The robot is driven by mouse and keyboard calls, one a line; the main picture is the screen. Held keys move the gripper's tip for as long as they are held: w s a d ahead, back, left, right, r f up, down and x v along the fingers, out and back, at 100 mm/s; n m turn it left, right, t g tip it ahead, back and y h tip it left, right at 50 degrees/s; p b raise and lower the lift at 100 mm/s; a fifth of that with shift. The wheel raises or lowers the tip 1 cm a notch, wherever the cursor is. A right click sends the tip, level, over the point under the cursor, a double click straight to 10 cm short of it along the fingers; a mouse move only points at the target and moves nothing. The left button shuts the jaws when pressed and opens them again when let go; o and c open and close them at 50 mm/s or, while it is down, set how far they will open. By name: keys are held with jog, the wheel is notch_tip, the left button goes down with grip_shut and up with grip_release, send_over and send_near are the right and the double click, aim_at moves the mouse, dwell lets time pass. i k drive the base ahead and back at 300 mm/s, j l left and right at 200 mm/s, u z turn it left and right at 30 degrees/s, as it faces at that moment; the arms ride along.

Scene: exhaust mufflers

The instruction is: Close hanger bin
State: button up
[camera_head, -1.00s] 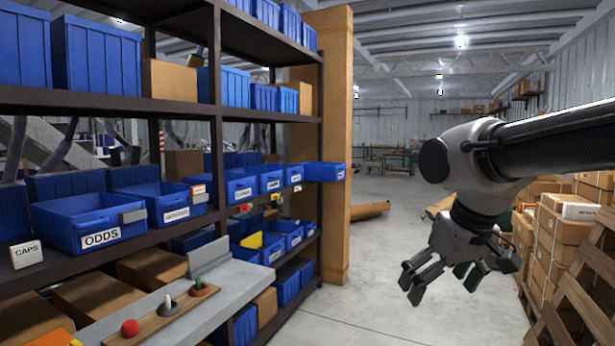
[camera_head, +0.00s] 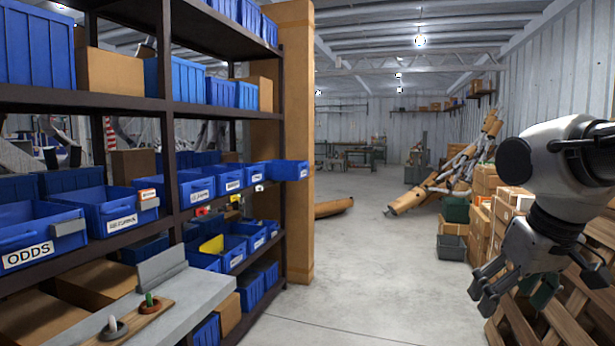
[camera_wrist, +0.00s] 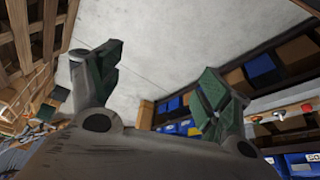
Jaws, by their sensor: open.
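A blue bin (camera_head: 290,170) sticks out past the shelf front at the far end of the middle shelf row. Its label is too small to read, so I cannot tell for sure that it is the hanger bin. The other blue bins in that row, such as a labelled one (camera_head: 197,189), sit farther back. My gripper (camera_head: 513,293) is open and empty at the right, well apart from the shelf and pointing down. In the wrist view its two fingers (camera_wrist: 160,72) are spread over bare floor, with the shelf at the lower right.
A grey ledge (camera_head: 190,300) juts from the shelf at front left, carrying a wooden board with small items. Stacked cartons (camera_head: 484,225) and wooden pallets stand at the right. A tall brown panel (camera_head: 298,235) closes the shelf's far end. The aisle floor (camera_head: 370,250) is clear.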

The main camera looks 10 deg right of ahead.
aim_at(281, 170)
jog(key=i, duration=3.5)
jog(key=i+j+z, duration=0.15)
jog(key=i, duration=0.65)
